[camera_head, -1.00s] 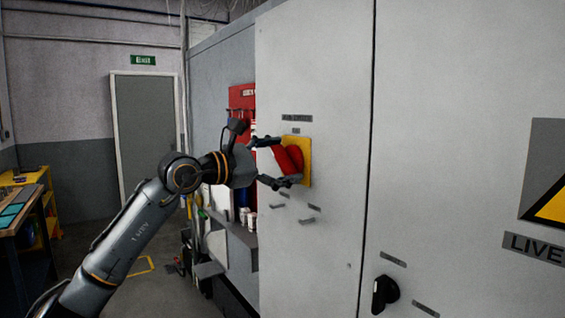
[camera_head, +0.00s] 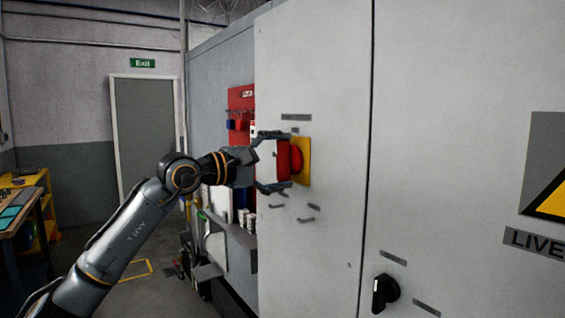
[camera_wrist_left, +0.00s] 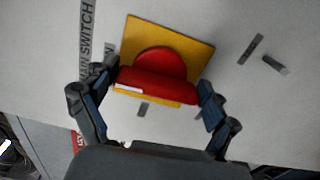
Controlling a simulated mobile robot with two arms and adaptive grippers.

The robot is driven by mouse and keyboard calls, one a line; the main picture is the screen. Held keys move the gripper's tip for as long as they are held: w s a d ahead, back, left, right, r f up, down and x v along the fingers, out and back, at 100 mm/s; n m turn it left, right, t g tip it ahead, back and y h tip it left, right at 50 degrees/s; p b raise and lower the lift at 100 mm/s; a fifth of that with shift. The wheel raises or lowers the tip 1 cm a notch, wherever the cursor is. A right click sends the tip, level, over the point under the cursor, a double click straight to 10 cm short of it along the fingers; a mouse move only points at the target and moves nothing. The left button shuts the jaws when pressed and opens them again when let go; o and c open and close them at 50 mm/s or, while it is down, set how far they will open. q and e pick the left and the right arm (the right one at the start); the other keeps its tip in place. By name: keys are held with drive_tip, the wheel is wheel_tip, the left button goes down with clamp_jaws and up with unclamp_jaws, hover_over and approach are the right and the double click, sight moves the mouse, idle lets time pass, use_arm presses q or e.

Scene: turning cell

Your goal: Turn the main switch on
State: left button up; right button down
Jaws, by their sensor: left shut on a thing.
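The main switch is a red rotary handle (camera_head: 284,160) on a yellow square plate (camera_head: 304,161), fixed to the pale cabinet door. In the head view its grip bar stands about upright. My left gripper (camera_head: 277,161) is shut on the handle, one finger above it and one below. In the left wrist view the red handle (camera_wrist_left: 157,84) lies between the two fingers, in front of the yellow plate (camera_wrist_left: 190,48). A label partly reading "SWITCH" (camera_wrist_left: 86,40) is beside the plate. My right gripper is not in view.
The cabinet door (camera_head: 325,90) is flat, with small grey labels and a black knob (camera_head: 384,292) at lower right. A red tool board (camera_head: 240,98) and a shelf of containers (camera_head: 238,232) lie behind my left arm. A workbench (camera_head: 18,208) stands far left.

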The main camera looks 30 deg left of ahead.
use_arm(q)
drive_tip(key=shift+m, duration=0.4)
drive_tip(key=o, duration=1)
drive_tip(key=shift+c, duration=0.2)
drive_tip(key=v, duration=1.2)
drive_tip(key=shift+w+f, duration=0.1)
drive_tip(key=shift+f, duration=0.05)
